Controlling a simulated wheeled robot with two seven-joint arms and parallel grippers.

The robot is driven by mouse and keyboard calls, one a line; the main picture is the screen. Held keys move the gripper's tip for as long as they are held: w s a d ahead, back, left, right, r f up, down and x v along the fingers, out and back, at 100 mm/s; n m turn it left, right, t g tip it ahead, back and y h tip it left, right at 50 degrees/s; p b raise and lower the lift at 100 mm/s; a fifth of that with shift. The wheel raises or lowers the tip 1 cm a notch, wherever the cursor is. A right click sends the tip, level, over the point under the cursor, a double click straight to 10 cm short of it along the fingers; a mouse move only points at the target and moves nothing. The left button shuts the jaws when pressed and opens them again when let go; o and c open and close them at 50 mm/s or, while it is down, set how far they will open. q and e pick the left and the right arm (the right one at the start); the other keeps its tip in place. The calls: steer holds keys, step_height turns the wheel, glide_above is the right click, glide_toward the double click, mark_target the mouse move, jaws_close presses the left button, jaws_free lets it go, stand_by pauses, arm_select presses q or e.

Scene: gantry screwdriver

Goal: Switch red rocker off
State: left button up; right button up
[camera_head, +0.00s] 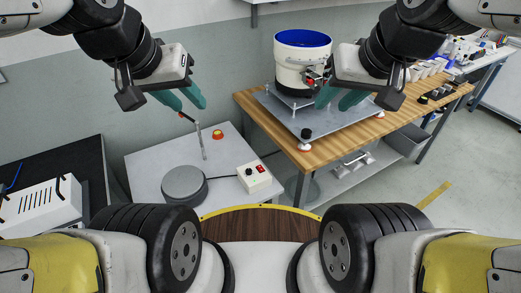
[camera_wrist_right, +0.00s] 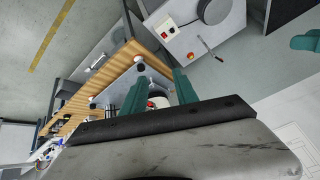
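A small white control box (camera_head: 254,177) stands on the light grey table, with a red rocker (camera_head: 261,168) and a black knob (camera_head: 249,171) on its top. The box also shows in the right wrist view (camera_wrist_right: 167,29), with the red rocker (camera_wrist_right: 164,35) on it. The rocker is too small to tell which way it is tipped. My left gripper (camera_head: 183,98) is open and empty, up and left of the box. My right gripper (camera_head: 338,98) is open and empty, in front of the wooden bench in the picture and apart from the box; its fingers (camera_wrist_right: 160,88) are spread in the wrist view.
The light grey table (camera_head: 150,170) also carries a round grey disc (camera_head: 184,184), a thin upright rod (camera_head: 201,142) and an orange-red button (camera_head: 218,134). A white bowl feeder with a blue inside (camera_head: 303,40) stands on a metal plate on the wooden bench (camera_head: 290,148).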

steer(key=shift+w, duration=0.1)
steer(key=c, duration=0.3)
steer(key=shift+w, duration=0.25)
jaws_close()
steer(key=w+a+f+n+g+h, duration=0.1)
steer(key=w+f+n, duration=0.25)
steer(key=w, duration=0.25)
steer(key=w+a+f+n+g, duration=0.1)
steer(key=w+f+n, duration=0.25)
steer(key=w, duration=0.25)
steer(key=w+a+f+n+g+h, duration=0.1)
steer(key=w+a+f+n, duration=0.1)
steer(key=w+n, duration=0.35)
steer(key=w+a+f+n, duration=0.3)
steer(key=f, duration=0.5)
steer(key=w+a+f+n+g, duration=0.1)
steer(key=w+a+f+n, duration=0.2)
steer(key=f, duration=0.5)
steer(key=w+a+f+n, duration=0.4)
steer(key=f+n, duration=0.1)
steer(key=f, duration=0.3)
steer(key=shift+w+f+g+y, duration=0.2)
steer(key=shift+f+g+y, duration=0.1)
steer(key=shift+f+g, duration=0.1)
